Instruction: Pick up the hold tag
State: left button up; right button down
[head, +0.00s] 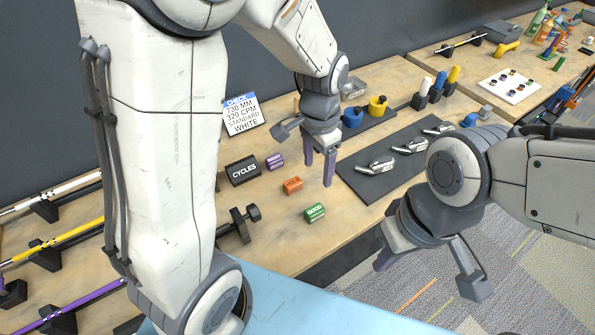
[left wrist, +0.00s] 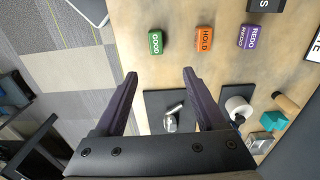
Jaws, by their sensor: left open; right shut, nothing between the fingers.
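The hold tag (head: 293,185) is a small orange block lying on the wooden bench, between a green tag and a purple tag. In the left wrist view the orange tag (left wrist: 204,39) reads HOLD and lies beyond the fingertips, a little right of the middle. My left gripper (head: 319,172) points down above the bench, to the right of the hold tag. Its purple fingers are apart and empty, as the left wrist view (left wrist: 160,74) also shows. My right gripper (head: 383,263) is shut and empty, off the bench's front edge above the carpet.
The green GOOD tag (head: 314,212) and purple REDO tag (head: 275,161) lie close by the hold tag. A black CYCLES box (head: 243,171) stands behind. A dark mat (head: 370,187) with metal clips lies to the right. A white sign (head: 242,114) stands at the back.

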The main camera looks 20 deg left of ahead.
pick_arm(q)
send_over(293, 182)
notch_tip(293, 182, down, 5)
jog(key=f, duration=0.5)
jog(key=shift+w, duration=0.3)
jog(key=f, duration=0.1)
jog(key=f+p, duration=0.1)
jog(key=f, duration=0.1)
jog(key=f+p, duration=0.1)
jog(key=f, duration=0.1)
jog(key=shift+s+f, duration=0.15)
jog(key=shift+s, duration=0.15)
jog(key=shift+f, duration=0.35)
jog(key=shift+c, duration=0.3)
grip_shut()
jog(key=shift+r, duration=0.1)
